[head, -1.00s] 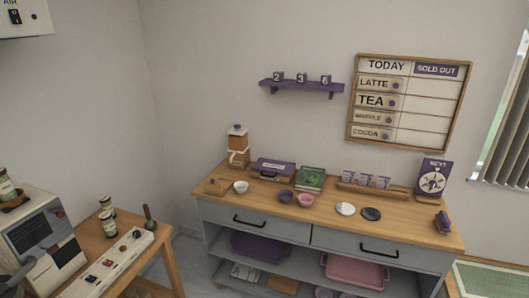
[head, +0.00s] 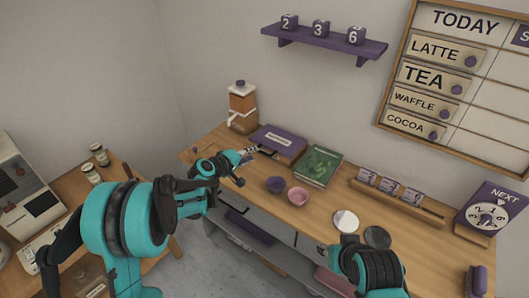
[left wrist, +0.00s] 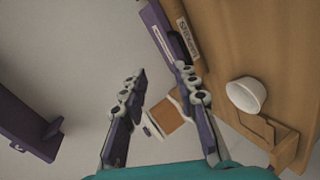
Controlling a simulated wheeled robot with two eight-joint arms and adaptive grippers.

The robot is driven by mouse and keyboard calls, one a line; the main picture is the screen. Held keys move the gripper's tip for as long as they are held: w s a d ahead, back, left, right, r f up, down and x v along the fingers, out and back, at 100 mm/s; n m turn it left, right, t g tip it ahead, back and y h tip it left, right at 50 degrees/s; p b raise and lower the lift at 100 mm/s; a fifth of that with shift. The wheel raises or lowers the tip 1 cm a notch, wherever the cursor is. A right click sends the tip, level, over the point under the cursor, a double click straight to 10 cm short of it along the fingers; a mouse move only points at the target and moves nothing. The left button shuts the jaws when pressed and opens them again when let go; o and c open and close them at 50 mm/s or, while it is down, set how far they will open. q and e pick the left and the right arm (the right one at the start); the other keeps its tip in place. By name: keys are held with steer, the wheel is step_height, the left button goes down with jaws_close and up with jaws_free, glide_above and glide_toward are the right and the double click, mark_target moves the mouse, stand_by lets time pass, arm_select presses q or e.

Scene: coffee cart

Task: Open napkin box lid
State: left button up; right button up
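The napkin box (head: 279,139) stands near the back of the wooden counter, its purple lid down. In the left wrist view its purple lid (left wrist: 157,24) and white front label are at the top, just beyond the fingertips; the label is too small to read surely. My left gripper (head: 250,153) is at the box's front left in the head view. In the left wrist view my left gripper (left wrist: 162,73) has its fingers apart with nothing between them. Whether a finger touches the box is unclear. My right arm shows at bottom right; its gripper is not visible.
A brown dispenser (head: 241,108) stands left of the box, a green book (head: 318,165) right of it. A white bowl (left wrist: 246,95) shows in the left wrist view. A purple shelf (head: 322,42) hangs above.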

mark_target(264, 153)
arm_select(q)
steer(key=w+f+n, duration=0.1)
steer(key=w+f, duration=0.1)
steer(key=w+f+n+t, duration=0.1)
steer(key=w+f, duration=0.1)
steer(key=f, duration=0.1)
steer(key=w+d+f+n+h, duration=0.1)
steer(key=w+f, duration=0.1)
steer(key=f, duration=0.1)
steer(key=shift+f+t+p, duration=0.25)
steer(key=shift+t+p, duration=0.05)
steer(key=b+x, duration=0.1)
steer(key=x, duration=0.5)
steer(key=shift+w+d+f, duration=0.2)
steer(key=shift+w, duration=0.15)
steer(key=shift+w+d, duration=0.25)
steer(key=shift+w, duration=0.1)
jaws_close()
